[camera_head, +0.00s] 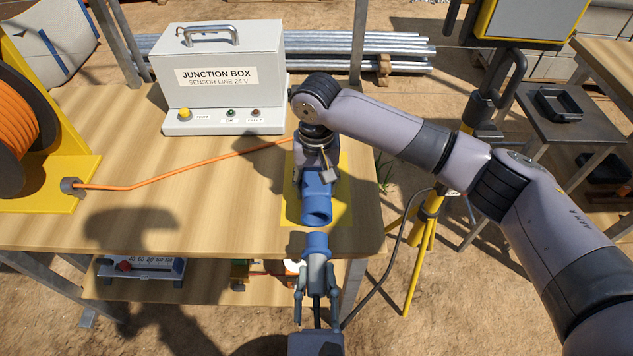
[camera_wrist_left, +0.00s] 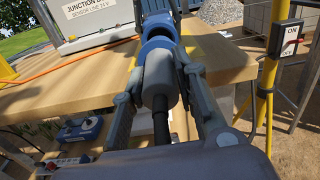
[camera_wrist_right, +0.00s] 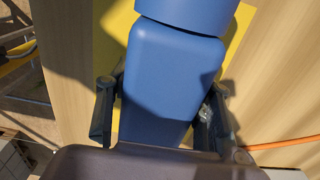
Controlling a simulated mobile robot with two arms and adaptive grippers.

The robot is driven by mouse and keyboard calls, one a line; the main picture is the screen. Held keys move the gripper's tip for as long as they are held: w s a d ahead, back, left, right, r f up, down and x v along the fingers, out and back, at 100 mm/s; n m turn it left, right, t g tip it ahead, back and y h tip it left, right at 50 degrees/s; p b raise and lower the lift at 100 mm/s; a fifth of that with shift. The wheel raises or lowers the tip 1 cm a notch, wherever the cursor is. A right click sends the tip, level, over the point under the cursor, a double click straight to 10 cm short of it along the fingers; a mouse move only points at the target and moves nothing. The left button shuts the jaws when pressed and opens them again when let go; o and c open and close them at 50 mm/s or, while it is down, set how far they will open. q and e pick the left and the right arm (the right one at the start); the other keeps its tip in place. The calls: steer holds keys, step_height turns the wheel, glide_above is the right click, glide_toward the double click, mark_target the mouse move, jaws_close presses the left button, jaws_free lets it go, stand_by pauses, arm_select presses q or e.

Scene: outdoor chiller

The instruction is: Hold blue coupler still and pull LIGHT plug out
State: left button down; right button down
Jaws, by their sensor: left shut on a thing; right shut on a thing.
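The blue coupler (camera_head: 316,197) is above the yellow mat (camera_head: 341,210) near the table's front edge, its round open mouth facing me. My right gripper (camera_head: 315,172) is shut on its rear body; the right wrist view shows a finger on each side of the blue body (camera_wrist_right: 172,75). The plug (camera_head: 317,246) has a blue front collar and a grey body, and is in front of the coupler. A gap shows between plug and coupler mouth in the head view. My left gripper (camera_head: 317,268) is shut on the plug's grey body (camera_wrist_left: 158,75). No LIGHT label is readable.
An orange cable (camera_head: 195,165) runs from the reel (camera_head: 28,120) across the table towards the coupler. A black cable (camera_head: 390,255) loops from the plug towards the yellow tripod (camera_head: 424,230). The junction box (camera_head: 223,75) stands behind. A lower shelf (camera_head: 215,283) holds instruments.

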stand_by(0.4)
steer(key=c, duration=0.7)
jaws_free()
steer(key=shift+r, duration=0.1)
step_height(320, 180, up, 12)
steer(key=shift+f, duration=0.1)
